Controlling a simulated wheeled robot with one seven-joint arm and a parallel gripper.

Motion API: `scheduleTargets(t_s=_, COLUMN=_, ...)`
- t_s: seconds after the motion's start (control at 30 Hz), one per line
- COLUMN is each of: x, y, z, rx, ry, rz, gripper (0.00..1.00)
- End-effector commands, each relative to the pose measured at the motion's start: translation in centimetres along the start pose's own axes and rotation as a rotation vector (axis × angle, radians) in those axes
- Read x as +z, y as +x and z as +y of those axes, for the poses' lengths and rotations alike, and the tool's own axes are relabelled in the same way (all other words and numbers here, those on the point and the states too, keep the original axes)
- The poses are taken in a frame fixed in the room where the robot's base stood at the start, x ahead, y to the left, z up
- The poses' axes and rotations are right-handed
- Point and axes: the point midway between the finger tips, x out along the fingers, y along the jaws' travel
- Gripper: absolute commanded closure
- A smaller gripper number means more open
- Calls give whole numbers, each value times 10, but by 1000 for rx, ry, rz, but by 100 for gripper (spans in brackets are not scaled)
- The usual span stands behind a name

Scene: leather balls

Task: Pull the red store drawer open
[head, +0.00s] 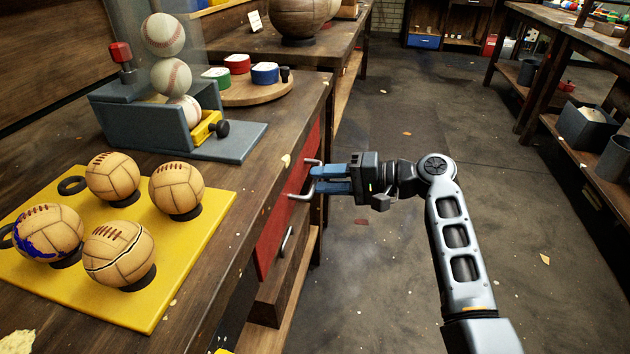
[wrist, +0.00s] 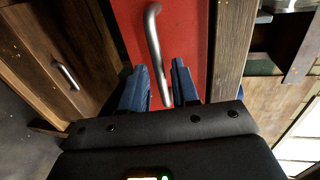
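The red store drawer (head: 268,240) sits in the side of the workbench, its front looking flush with the bench. Its metal bar handle (head: 303,196) stands out from the red front; the handle also shows in the wrist view (wrist: 153,45). My gripper (head: 318,180) is level with the handle, its blue fingers pointing at the drawer front. In the wrist view my gripper (wrist: 160,82) is open, with the handle between its two fingers and a visible gap on either side. Part of the red front is hidden by my fingers.
On the bench (head: 265,165) are a yellow board (head: 185,270) with several stitched balls, a grey ball dispenser (head: 235,140) and a round wooden tray (head: 250,95). Another handle (head: 286,242) is below the red drawer.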

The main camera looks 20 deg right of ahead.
Motion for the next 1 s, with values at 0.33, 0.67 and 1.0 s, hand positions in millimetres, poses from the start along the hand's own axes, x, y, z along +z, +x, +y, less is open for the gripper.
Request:
scheduleTargets(t_s=0.33, x=0, y=24, z=1, rx=1, ry=0, rz=1, gripper=70)
scheduleTargets(t_s=0.67, x=0, y=24, z=0, rx=1, ry=0, rz=1, gripper=84)
scheduleTargets(t_s=1.0, x=0, y=24, z=1, rx=2, ry=0, rz=1, gripper=100)
